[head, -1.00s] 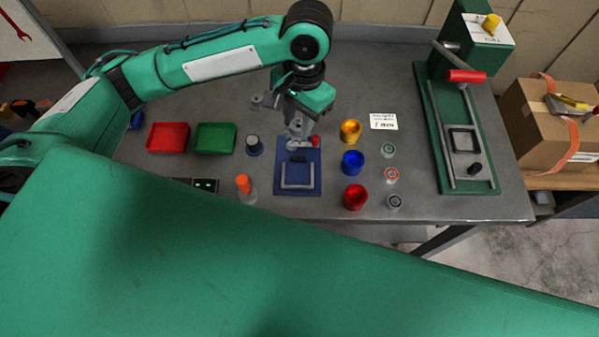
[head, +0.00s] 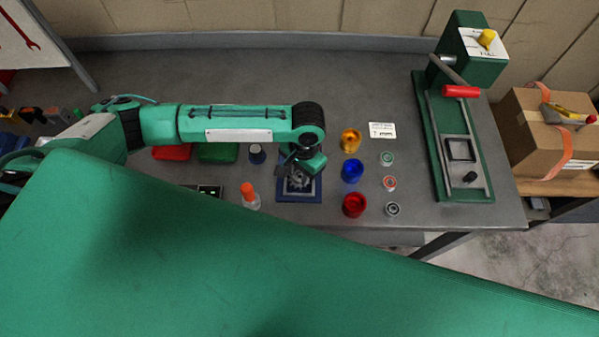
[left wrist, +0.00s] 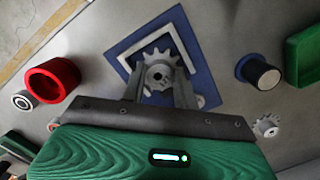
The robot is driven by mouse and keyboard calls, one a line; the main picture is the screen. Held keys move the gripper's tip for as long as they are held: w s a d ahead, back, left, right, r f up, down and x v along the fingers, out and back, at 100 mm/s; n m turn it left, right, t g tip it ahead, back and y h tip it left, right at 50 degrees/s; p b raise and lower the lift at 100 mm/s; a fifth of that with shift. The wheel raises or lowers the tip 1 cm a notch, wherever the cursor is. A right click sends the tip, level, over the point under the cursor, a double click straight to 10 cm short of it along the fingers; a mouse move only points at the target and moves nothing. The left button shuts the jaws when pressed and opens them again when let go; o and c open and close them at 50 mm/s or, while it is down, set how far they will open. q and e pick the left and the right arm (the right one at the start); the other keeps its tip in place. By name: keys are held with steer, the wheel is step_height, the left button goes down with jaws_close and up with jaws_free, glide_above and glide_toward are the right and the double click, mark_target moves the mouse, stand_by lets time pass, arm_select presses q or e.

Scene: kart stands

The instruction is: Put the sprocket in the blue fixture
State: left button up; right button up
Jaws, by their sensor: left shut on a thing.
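The grey toothed sprocket (left wrist: 159,72) with a round hub is between the two fingers of my left gripper (left wrist: 160,90), which is shut on it. The blue fixture (left wrist: 201,45) is a blue plate with a pale raised bracket; the sprocket is over its middle in the left wrist view. I cannot tell whether the sprocket touches the plate. In the head view the blue fixture (head: 286,196) is partly covered by my left gripper (head: 299,184), and the sprocket is hard to make out. My right gripper is not in view.
Yellow (head: 350,140), blue (head: 352,171) and red (head: 355,204) cups stand right of the fixture. An orange-topped bottle (head: 249,195) stands left of it. A second small gear (left wrist: 266,125) lies on the table. A green press (head: 453,150) stands at the right.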

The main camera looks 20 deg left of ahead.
arm_select(q)
steer(key=shift+f, duration=0.95)
steer(key=o, duration=0.8)
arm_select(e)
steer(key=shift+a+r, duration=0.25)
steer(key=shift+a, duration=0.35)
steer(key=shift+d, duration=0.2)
